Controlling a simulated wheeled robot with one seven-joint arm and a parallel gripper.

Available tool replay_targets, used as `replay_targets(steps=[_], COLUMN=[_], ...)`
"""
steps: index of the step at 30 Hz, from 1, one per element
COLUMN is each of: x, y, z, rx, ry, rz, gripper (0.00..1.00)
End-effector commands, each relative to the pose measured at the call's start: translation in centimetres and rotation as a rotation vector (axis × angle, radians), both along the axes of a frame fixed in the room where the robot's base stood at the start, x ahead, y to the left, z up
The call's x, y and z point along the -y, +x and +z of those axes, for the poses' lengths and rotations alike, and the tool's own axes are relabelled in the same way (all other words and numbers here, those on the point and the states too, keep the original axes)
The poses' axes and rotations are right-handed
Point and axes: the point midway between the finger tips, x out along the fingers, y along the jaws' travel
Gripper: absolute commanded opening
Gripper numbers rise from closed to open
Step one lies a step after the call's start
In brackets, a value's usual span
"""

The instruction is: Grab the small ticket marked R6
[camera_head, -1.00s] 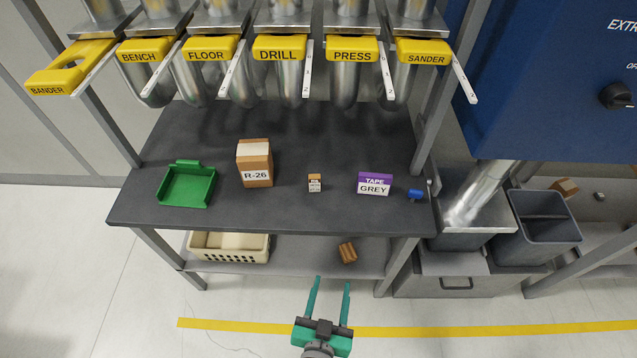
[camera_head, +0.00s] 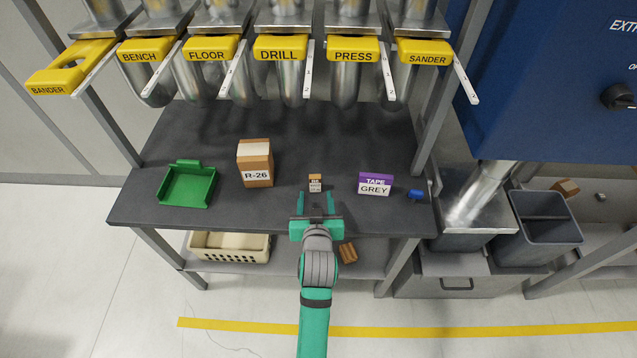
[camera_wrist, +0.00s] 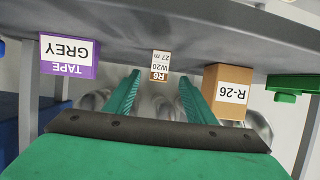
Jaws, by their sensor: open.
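The small R6 ticket (camera_head: 315,183) is a little brown block with a white label. It stands on the dark bench top, near the front edge. In the wrist view the R6 ticket (camera_wrist: 161,64) appears upside down, its label reading R6, W20 and 27 m. My gripper (camera_head: 316,196) has two green fingers, spread apart and empty, pointing at the ticket from the front of the bench. In the wrist view my gripper (camera_wrist: 158,90) has its fingers to either side of the ticket's line, with the ticket beyond the tips.
A brown R-26 box (camera_head: 254,160) and a green tray (camera_head: 187,187) stand left of the ticket. A purple and white TAPE GREY box (camera_head: 375,184) and a small blue item (camera_head: 415,194) stand right. Yellow-handled duct gates (camera_head: 281,47) hang above the back. The dark bench top (camera_head: 285,125) is bare behind the ticket.

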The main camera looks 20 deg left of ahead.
Motion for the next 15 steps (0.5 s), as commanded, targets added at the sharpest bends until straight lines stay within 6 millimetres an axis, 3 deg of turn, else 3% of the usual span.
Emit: replay_targets(steps=[6, 15], x=[-0.8, -0.9], y=[2.8, 5.0], z=[-1.2, -1.8], rx=[0.0, 0.001], ry=[-0.001, 0.0], rz=[-0.003, -0.012], gripper=[0.5, 0.5])
